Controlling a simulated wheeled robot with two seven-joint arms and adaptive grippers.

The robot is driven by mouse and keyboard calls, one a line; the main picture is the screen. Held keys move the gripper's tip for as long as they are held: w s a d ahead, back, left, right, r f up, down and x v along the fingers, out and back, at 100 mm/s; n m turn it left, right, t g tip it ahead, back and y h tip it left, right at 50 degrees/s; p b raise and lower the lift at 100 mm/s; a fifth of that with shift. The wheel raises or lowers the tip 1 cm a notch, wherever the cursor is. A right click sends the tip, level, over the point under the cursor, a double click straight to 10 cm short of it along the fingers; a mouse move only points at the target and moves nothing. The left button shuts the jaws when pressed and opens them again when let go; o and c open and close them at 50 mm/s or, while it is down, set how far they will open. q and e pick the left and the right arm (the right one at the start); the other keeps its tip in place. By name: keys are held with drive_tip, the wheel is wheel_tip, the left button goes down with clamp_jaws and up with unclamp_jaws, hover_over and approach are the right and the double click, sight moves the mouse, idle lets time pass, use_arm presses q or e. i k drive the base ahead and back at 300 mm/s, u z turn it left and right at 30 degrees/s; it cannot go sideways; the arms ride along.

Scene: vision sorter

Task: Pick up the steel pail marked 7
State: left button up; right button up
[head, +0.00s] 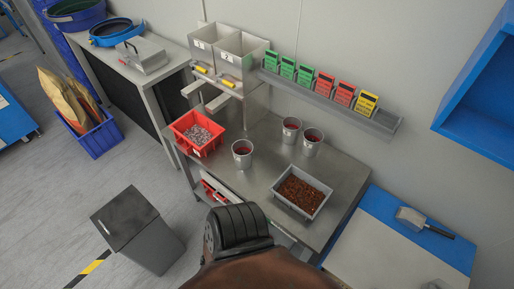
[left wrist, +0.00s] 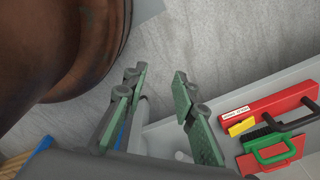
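Three small steel pails stand on the steel table. One pail (head: 242,155) is at the front, between the red bin and the grey tray. A second pail (head: 291,132) and a third pail (head: 311,145) stand close together further back. Reddish contents show in the pails. Any numbers on them are too small to read, so I cannot tell which is 7. My left gripper (left wrist: 157,76) is open and empty in the left wrist view, with its green-padded fingers apart and floor behind them. No pail shows in that view. My right gripper is not in view.
The table (head: 262,180) also holds a red bin (head: 190,146) of grey pieces and a grey tray (head: 320,206) of brown bits. Hoppers (head: 240,62) and a rail of coloured cards (head: 325,100) stand behind.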

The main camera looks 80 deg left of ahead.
sight(243, 150)
drive_tip(key=u, duration=2.7)
